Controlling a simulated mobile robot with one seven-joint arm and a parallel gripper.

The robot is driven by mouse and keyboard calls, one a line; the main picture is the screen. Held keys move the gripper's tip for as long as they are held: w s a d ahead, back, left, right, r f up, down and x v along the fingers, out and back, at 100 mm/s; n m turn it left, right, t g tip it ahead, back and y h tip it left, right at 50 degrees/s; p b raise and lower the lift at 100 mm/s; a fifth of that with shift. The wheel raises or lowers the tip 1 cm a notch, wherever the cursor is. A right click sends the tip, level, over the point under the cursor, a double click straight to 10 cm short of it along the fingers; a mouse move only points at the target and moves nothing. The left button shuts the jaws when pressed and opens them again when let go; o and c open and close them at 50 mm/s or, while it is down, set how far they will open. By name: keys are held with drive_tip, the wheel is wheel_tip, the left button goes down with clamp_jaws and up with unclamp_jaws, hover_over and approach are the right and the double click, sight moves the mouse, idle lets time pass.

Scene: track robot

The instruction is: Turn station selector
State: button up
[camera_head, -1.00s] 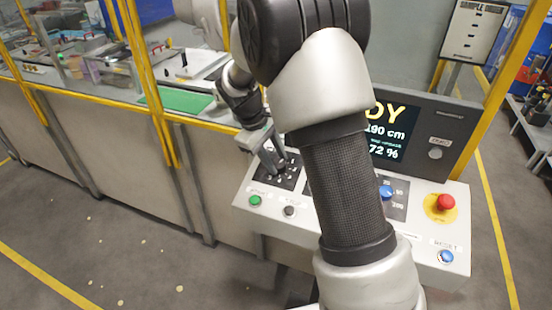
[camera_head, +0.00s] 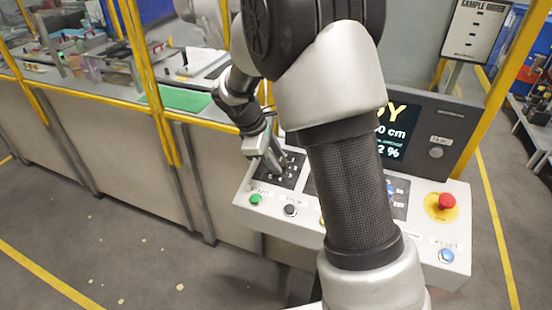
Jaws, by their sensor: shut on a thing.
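The control console (camera_head: 300,219) stands in the middle right, with a sloped light panel. On its left part is a dark selector plate (camera_head: 292,178) with small white markings; I take this to be the station selector. My gripper (camera_head: 278,168) points down at this plate, its fingers together at the selector's place. The knob itself is hidden by the fingers or too small to make out. A second dark plate with a blue knob (camera_head: 390,188) shows in part behind my arm, on the right.
A green button (camera_head: 255,199) and a dark button (camera_head: 290,210) sit along the console's front. A red emergency stop (camera_head: 446,202) and a blue reset button (camera_head: 446,256) are at the right. Yellow guard posts (camera_head: 150,90) stand left. A display (camera_head: 440,125) rises behind.

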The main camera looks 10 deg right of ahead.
drive_tip(key=o, duration=1)
drive_tip(key=shift+o, duration=0.2)
drive_tip(key=v, duration=1.7)
drive_tip(key=shift+r, duration=0.25)
